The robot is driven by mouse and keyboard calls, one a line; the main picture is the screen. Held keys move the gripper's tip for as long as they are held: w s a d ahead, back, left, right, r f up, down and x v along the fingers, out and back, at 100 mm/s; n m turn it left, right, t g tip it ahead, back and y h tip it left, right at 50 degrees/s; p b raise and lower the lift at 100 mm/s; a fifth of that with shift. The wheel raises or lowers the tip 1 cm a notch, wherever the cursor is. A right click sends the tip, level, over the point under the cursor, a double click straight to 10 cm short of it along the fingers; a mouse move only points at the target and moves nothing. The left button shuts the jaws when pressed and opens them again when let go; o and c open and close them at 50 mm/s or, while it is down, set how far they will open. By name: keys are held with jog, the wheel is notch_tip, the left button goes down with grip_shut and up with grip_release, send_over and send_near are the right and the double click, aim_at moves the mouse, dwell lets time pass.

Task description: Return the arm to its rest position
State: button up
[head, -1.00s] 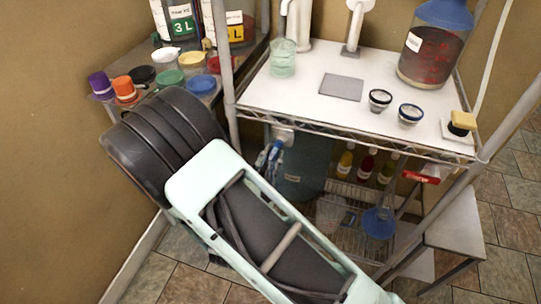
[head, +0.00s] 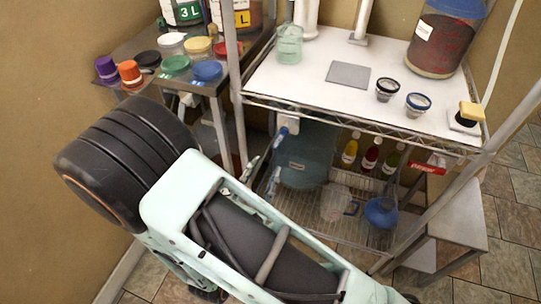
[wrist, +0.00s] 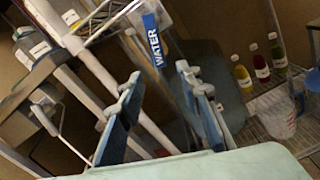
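My gripper (wrist: 162,108) shows in the wrist view with its two blue-padded fingers spread apart and nothing between them. In the head view its fingers (head: 264,174) are small and partly hidden by my arm, in front of the lower part of the rack. My arm is folded across the lower left and middle of the head view, its dark rounded joint nearest the left wall. A blue WATER label (wrist: 155,40) stands beyond the fingers in the wrist view, apart from them.
A wire rack with a white top (head: 310,84) holds a glass jar (head: 289,45), a grey mat (head: 348,75), two small cups and a large dark-filled jar (head: 436,45). Below are a bluish bucket (head: 308,155), bottles (head: 371,155) and a blue funnel (head: 381,212). Coloured lids lie on the left table (head: 162,84).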

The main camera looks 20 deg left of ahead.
jog(key=shift+s+a, duration=0.1)
jog(key=shift+s, duration=1.05)
